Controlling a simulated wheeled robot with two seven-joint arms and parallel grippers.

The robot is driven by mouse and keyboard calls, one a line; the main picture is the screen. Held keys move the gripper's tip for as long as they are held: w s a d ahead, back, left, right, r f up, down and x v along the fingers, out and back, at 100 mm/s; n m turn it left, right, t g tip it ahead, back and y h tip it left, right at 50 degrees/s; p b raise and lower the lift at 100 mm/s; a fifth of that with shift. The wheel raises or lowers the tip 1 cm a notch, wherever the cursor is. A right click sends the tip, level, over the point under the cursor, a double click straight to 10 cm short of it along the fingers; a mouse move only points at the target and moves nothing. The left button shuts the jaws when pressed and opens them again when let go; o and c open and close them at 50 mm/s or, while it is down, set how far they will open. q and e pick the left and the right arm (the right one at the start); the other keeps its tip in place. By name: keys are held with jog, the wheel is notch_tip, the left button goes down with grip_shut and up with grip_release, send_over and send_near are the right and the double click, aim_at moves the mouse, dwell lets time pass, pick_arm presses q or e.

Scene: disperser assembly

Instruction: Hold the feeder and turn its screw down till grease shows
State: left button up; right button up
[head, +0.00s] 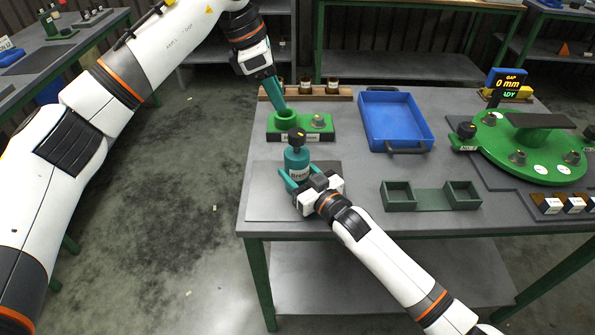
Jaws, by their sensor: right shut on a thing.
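The feeder (297,160) is a teal cylinder with partly readable lettering, standing upright above a grey mat near the table's left front. Its screw (296,136) is a dark knob on top, with a small yellow mark. My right gripper (297,181) is shut on the lower part of the feeder, hiding its base. No grease can be made out. My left gripper (278,106) points down behind and above the feeder, at the green holder's ring, apart from the screw. Its teal fingers overlap in this view, so their opening cannot be told.
A green holder (314,123) with a ring and a knob stands behind the feeder. A blue tray (393,147), a dark green two-bin rack (430,199) and a green round fixture (530,155) with a "0 mm" display (506,81) are to the right. Small jars (332,86) stand behind.

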pick_arm(q)
jog(key=shift+o, duration=2.2)
jog(key=shift+d+f, duration=0.25)
jog(key=s+d+f+n+h, duration=0.35)
jog(key=d+h, duration=0.25)
jog(key=d, duration=0.2)
jog(key=m+t+y, duration=0.2)
jog(key=m+t, duration=1.3)
jog(key=m, duration=1.4)
send_near(301, 132)
jog(key=f, duration=0.2)
jog(key=shift+n, duration=0.25)
jog(key=x, duration=1.1)
jog(key=shift+w+a+r, duration=0.2)
jog(key=shift+w+r, duration=0.1)
jog(key=shift+w, duration=0.2)
